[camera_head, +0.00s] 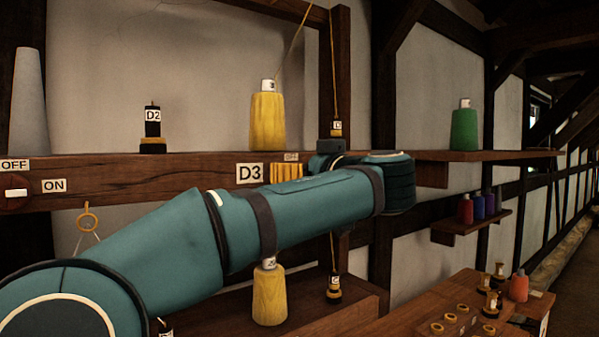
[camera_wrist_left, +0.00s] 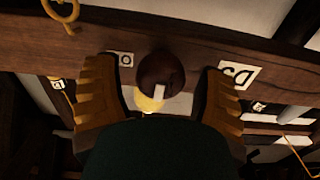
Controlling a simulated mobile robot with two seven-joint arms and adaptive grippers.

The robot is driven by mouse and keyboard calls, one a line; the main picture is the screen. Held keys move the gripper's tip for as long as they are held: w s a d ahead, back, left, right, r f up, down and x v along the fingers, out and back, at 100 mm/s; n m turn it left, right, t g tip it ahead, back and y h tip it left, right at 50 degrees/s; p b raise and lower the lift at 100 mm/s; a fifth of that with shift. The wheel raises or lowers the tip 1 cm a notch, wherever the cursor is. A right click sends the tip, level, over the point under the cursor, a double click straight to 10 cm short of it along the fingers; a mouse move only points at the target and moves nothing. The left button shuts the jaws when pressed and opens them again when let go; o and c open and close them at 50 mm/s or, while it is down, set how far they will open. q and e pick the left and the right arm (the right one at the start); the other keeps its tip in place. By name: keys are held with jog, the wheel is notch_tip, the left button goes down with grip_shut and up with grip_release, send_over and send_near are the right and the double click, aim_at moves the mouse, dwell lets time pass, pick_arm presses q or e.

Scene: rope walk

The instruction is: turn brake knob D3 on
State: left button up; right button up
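The D3 label (camera_head: 250,173) is on the dark wooden beam, with a small OFF label (camera_head: 291,157) to its upper right. The D3 knob is hidden behind my left arm in the head view. In the left wrist view, which is turned over, the knob (camera_wrist_left: 158,68) is a dark round disc with a white mark at its lower edge. The D3 label (camera_wrist_left: 238,75) is to its right, and a partly covered label starting with O (camera_wrist_left: 123,59) is to its left. My left gripper (camera_wrist_left: 160,97) is open, its ribbed fingers on either side of the knob with visible gaps.
Another knob (camera_head: 15,193) with OFF and ON labels is at far left. A yellow cone (camera_head: 267,118) and the D2 bobbin (camera_head: 152,130) stand above the beam. A green cone (camera_head: 465,126) stands on a right shelf. A table (camera_head: 385,325) with small parts is lower right.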

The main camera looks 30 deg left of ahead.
pick_arm(q)
jog(key=c, duration=0.9)
jog(key=shift+c, duration=0.2)
jog(key=shift+m, duration=0.4)
jog(key=m+p, duration=0.1)
jog(key=m, duration=0.3)
jog(key=shift+r, duration=0.1)
jog(key=m+p, duration=0.1)
jog(key=m, duration=0.4)
jog(key=shift+w+d+p, duration=0.1)
jog(key=shift+p, duration=0.25)
jog(key=m+p, duration=0.1)
jog(key=m, duration=0.1)
jog(key=shift+m, duration=0.4)
jog(key=m+p, duration=0.3)
jog(key=m, duration=0.2)
jog(key=shift+p, duration=0.3)
jog(key=shift+f+m, duration=0.2)
jog(key=shift+m, duration=0.1)
